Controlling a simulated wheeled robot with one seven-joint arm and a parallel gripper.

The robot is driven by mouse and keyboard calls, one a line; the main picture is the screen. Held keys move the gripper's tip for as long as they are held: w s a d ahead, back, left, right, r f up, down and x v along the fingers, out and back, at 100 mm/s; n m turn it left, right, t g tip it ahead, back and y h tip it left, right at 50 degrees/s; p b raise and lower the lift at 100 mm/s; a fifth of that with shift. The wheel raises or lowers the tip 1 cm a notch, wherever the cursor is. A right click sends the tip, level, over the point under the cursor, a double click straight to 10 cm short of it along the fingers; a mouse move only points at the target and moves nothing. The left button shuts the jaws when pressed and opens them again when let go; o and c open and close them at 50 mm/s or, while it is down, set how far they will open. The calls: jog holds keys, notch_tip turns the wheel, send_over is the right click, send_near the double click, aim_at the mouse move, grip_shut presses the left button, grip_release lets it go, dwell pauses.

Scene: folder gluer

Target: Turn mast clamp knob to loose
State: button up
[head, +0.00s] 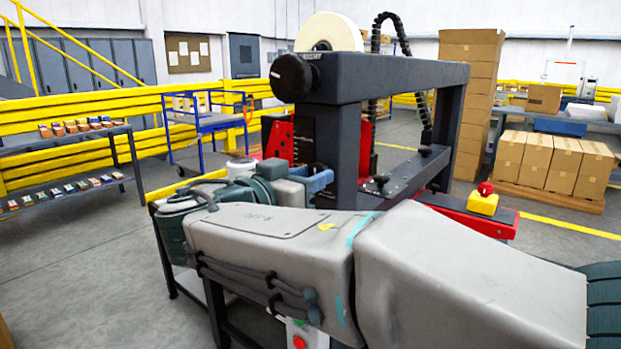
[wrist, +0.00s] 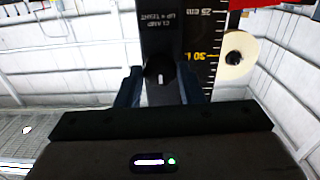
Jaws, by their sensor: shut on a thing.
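The mast clamp knob (wrist: 160,68) is a small dark knob with a white pointer line, in the middle of the wrist view. Its pointer line stands about upright in that picture. A label (wrist: 160,20) reading "CLAMP UP = TIGHT" shows upside down beyond it on the dark mast. My gripper (wrist: 162,78) is shut on the knob, one blue-black finger on each side. In the head view, my gripper (head: 318,180) is at the mast (head: 318,140); my arm covers the lower part, and the knob is hidden there.
A black frame (head: 390,75) with a large round black knob (head: 291,77) rises above my gripper. A scale (wrist: 208,50) runs beside the label, and a white roll (wrist: 237,55) is beyond it. A red emergency button (head: 485,188) sits at the right. Open floor lies at the left.

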jog(key=shift+n+p, duration=1)
jog(key=shift+n, duration=7.7)
jog(key=o, duration=1)
jog(key=v, duration=1.3)
jog(key=shift+s+a+p, duration=0.25)
jog(key=shift+s+p, duration=0.05)
jog(key=shift+p, duration=0.05)
